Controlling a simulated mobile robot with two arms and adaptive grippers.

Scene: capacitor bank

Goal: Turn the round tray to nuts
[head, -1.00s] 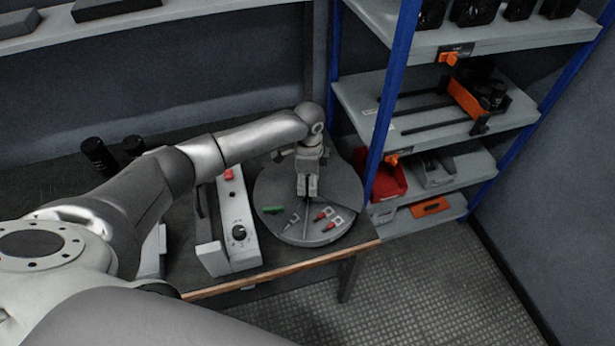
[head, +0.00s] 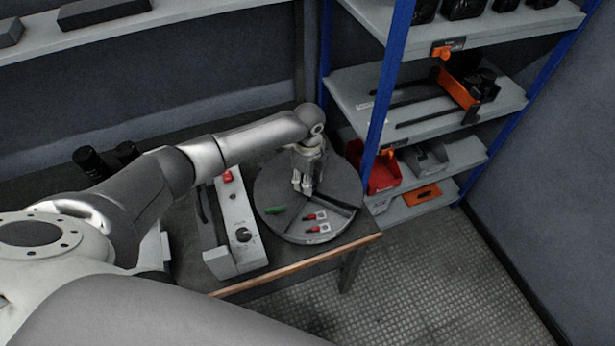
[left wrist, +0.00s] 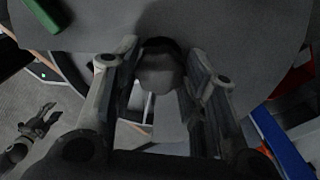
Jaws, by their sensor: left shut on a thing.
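The round grey tray (head: 345,178) lies on the workbench in the head view, with dark dividers and small parts on it. A green part (head: 275,210) and red-and-grey parts (head: 317,217) show near its front. My left gripper (head: 303,188) is over the tray's middle, pointing down. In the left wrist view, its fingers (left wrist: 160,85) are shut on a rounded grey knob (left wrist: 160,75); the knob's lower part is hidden. The green part also shows there at the top left (left wrist: 40,12). My right gripper (left wrist: 48,112) shows small at the left wrist view's left, with its fingers apart.
A grey control box (head: 235,225) with a black dial and red button stands close left of the tray. A blue-post shelf (head: 385,95) with a red bin (head: 383,175) stands close right. The wooden bench edge (head: 300,265) is in front; open floor lies beyond.

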